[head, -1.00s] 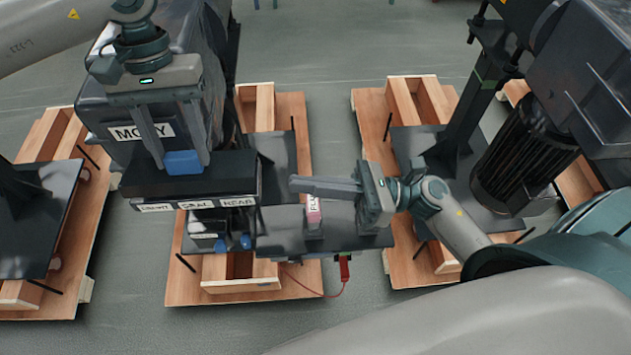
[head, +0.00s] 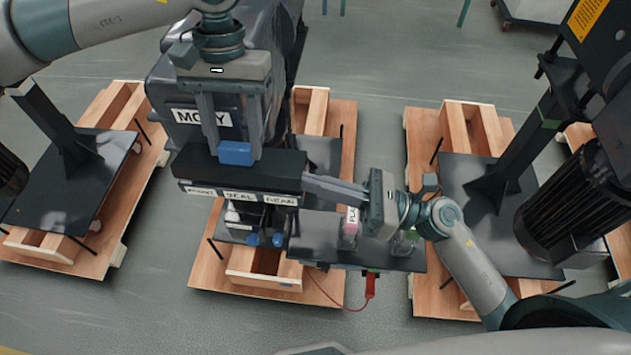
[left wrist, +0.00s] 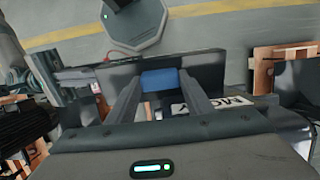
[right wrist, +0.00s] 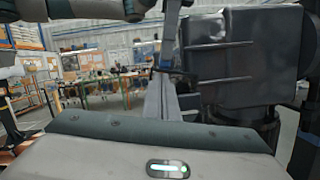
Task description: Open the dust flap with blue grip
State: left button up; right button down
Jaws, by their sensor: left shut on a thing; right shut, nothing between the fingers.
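The dust flap's blue grip (head: 236,153) sits on the black box (head: 195,168) below the "MOLY" label in the head view. My left gripper (head: 233,148) comes down from above and is shut on the blue grip. The grip also shows between the fingers in the left wrist view (left wrist: 160,80). My right gripper (head: 308,184) is shut and empty, its fingers pointing left with tips close to the right end of the black box. I cannot tell whether they touch it. In the right wrist view its closed fingers (right wrist: 163,97) point away beside a dark housing.
A small clear bottle with a pink label (head: 350,225) stands on the dark plate (head: 392,254) under my right gripper. Blue knobs (head: 265,239) show below the box. A red clip with a cable (head: 370,285) hangs at the plate's front edge. A wooden pallet (head: 207,265) lies beneath.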

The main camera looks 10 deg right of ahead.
pick_arm(q)
jog(key=o, duration=1.5)
jog(key=v, duration=1.2)
jog(key=shift+w, duration=0.1)
jog(key=shift+d, duration=0.15)
